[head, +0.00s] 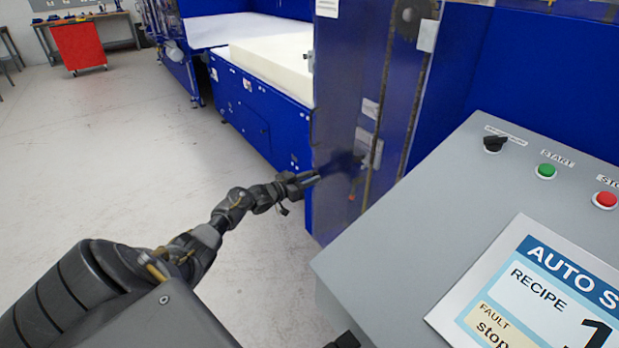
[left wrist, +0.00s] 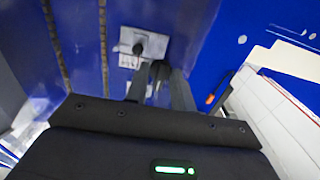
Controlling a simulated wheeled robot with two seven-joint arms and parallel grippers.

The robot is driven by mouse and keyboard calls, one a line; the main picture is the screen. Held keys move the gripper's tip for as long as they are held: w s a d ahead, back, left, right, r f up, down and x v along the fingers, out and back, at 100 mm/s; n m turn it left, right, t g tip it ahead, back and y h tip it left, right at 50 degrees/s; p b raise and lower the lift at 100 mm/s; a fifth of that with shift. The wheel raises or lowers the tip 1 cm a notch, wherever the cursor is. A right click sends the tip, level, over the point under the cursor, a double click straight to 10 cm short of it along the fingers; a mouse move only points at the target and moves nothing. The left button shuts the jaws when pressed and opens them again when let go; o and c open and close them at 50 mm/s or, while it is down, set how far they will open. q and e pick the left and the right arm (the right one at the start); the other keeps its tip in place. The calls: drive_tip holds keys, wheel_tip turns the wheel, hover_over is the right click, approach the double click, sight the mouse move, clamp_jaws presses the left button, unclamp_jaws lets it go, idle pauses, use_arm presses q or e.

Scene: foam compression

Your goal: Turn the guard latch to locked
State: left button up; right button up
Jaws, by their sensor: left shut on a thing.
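The guard latch (left wrist: 139,47) is a dark handle on a pale metal plate on the blue guard. In the head view its plate (head: 369,148) shows on the guard's clear panel, partly behind dark blur. My left gripper (head: 318,178) reaches in from the left to the panel. In the left wrist view its fingers (left wrist: 158,72) are at the plate, shut on the latch handle; the exact contact and the handle's angle are hard to make out. My right gripper does not show clearly in either view.
A grey control console (head: 440,210) with a screen, a black selector, a green START button and a red button stands at right. A pale foam block (head: 270,58) lies on the blue machine behind. The floor at left is open, with a red cabinet (head: 80,46) far back.

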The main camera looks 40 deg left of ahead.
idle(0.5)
use_arm(q)
drive_tip(key=o, duration=0.6)
drive_tip(key=shift+o, duration=0.2)
drive_tip(key=v, duration=1)
drive_tip(key=shift+s, duration=0.4)
